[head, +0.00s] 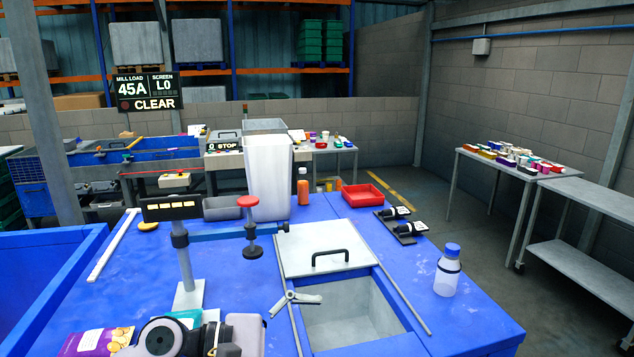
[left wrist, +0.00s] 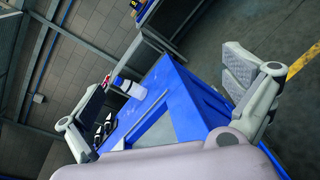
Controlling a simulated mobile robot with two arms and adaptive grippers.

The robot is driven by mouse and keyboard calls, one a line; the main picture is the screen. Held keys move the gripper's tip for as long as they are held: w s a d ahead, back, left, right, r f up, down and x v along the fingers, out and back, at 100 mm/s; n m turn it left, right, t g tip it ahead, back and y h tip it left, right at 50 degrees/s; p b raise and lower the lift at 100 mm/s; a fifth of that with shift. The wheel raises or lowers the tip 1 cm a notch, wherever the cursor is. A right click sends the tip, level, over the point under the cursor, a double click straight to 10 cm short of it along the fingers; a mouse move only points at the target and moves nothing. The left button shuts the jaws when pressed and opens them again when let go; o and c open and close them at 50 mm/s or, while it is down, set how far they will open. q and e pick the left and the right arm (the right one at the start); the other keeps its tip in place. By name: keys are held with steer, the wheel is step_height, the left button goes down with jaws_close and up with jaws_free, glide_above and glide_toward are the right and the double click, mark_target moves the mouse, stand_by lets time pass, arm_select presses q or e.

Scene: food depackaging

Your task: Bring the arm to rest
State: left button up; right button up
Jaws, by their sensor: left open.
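My left arm (head: 190,338) shows at the bottom of the head view, low over the front left of the blue table (head: 465,318). In the left wrist view my left gripper (left wrist: 168,100) has its two fingers spread wide apart, with nothing between the pads. Beyond the fingers that view shows the table's corner, the white bottle with the blue cap (left wrist: 130,88) and the floor. My right gripper is in neither view.
A purple packet (head: 98,342) lies beside my arm. A stand with a red knob (head: 248,201), an open hatch (head: 350,310) with a handled lid (head: 325,243), and a capped bottle (head: 447,272) occupy the table. A red tray (head: 365,195) lies farther back.

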arm_select(q)
steer(key=w+a+r+n+t+y, duration=0.1)
steer(key=w+a+r+n+t, duration=0.15)
steer(key=n+t, duration=0.75)
steer(key=w+a+r+n+t+y, duration=0.1)
steer(key=a+r+n+t, duration=0.35)
steer(key=n, duration=1.05)
steer(key=s+a+f+n+g+y, duration=0.1)
steer(key=a+f+n+y, duration=0.55)
steer(key=f+n, duration=0.35)
steer(key=s+a+f+n+y, duration=0.1)
steer(key=a+f+n+y, duration=0.4)
steer(key=f+n+y, duration=0.5)
steer(key=s+a+f+n+g+h, duration=0.1)
steer(key=s+f+n+g, duration=0.55)
steer(key=s, duration=0.55)
steer(key=s+a+f+n+g+h, duration=0.1)
steer(key=s+f+n+g, duration=0.6)
steer(key=s, duration=0.4)
step_height(320, 180, down, 29)
steer(key=s, duration=0.3)
steer(key=s+a+f+g+b, duration=0.1)
steer(key=s+a+f, duration=0.2)
steer(key=s+f, duration=1.2)
steer(key=shift+s+m, duration=0.45)
steer(key=shift+s, duration=0.05)
